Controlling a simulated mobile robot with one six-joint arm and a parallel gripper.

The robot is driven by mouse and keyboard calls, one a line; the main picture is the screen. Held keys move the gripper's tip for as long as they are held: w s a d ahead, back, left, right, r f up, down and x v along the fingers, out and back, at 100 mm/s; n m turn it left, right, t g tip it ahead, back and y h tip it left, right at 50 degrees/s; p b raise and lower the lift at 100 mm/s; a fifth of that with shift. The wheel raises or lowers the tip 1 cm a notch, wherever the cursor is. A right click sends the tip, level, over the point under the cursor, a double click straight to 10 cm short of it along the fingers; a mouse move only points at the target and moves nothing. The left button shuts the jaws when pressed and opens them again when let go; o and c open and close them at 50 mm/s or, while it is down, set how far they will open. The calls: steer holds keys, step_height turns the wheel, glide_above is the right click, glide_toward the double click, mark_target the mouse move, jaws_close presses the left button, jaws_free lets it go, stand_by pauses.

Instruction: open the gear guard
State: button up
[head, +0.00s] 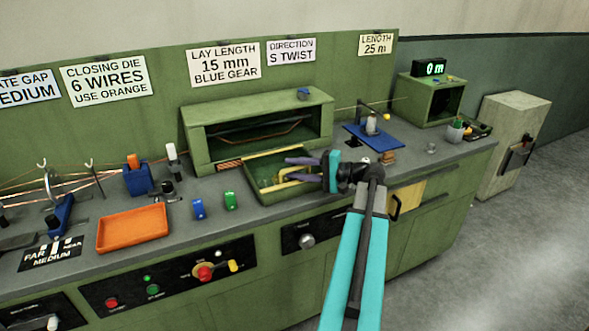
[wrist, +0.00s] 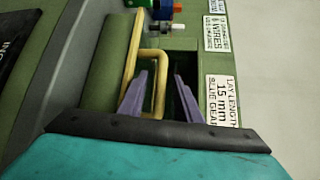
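The gear guard (head: 283,197) is a green panel at the front of the green gear housing (head: 190,140). It sticks out from the housing, and the housing's front opening shows dark above it. It carries a yellow handle (head: 299,178). My gripper (head: 286,170) is at the guard, coming in from the right, with its purple fingers apart. In the wrist view the open fingers (wrist: 160,76) lie either side of one bar of the yellow handle (wrist: 161,85), with gaps visible. The green guard panel (wrist: 110,72) is at left there. Whether a finger touches the handle is unclear.
A blue plate (head: 370,138) with a spindle is to the right. A knob panel (head: 304,239) is below.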

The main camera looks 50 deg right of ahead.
steer(key=shift+w, duration=0.1)
steer(key=shift+c, duration=0.3)
jaws_close()
steer(key=shift+a, duration=0.1)
steer(key=shift+r, duration=0.15)
